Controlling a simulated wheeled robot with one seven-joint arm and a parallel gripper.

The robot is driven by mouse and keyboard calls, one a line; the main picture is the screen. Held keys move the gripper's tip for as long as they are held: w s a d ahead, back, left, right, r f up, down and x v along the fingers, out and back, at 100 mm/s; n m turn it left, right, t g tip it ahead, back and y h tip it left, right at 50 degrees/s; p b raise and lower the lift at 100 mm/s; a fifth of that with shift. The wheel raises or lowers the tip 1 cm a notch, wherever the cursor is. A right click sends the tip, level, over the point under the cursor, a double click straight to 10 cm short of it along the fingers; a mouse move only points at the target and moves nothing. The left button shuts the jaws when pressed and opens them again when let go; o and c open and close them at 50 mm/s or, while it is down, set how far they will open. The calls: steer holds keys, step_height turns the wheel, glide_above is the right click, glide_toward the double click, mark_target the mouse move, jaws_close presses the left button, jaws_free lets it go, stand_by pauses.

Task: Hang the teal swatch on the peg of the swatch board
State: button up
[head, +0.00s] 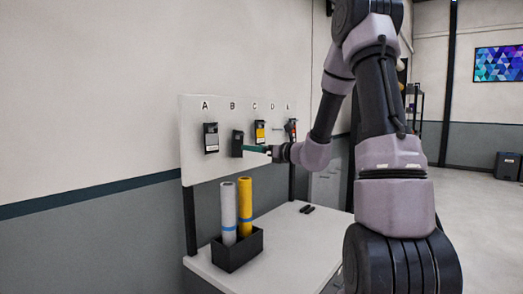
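The swatch board (190,170) is a white upright panel with letters along its top. The teal swatch (256,148) shows as a narrow teal strip between my gripper and the board, below letters B and C. My gripper (268,151) is at the strip's right end and appears shut on it. The strip's left end meets a dark card (237,143) under B in the picture. I cannot tell whether that card is part of the teal swatch or whether it touches the board. The fingers are small, and the peg is not visible.
A grey swatch (211,138) hangs under A, a yellow one (260,130) under C, and a red-marked one (293,128) at the right end. Below, a white table (290,250) bears a black bin (237,252) with grey and yellow rolls, and a small black item (307,209).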

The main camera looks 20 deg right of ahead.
mark_target(239, 146)
steer(key=x, duration=0.8)
steer(key=c, duration=1.2)
steer(key=shift+c, duration=0.2)
steer(key=o, duration=1.2)
steer(key=shift+o, duration=0.2)
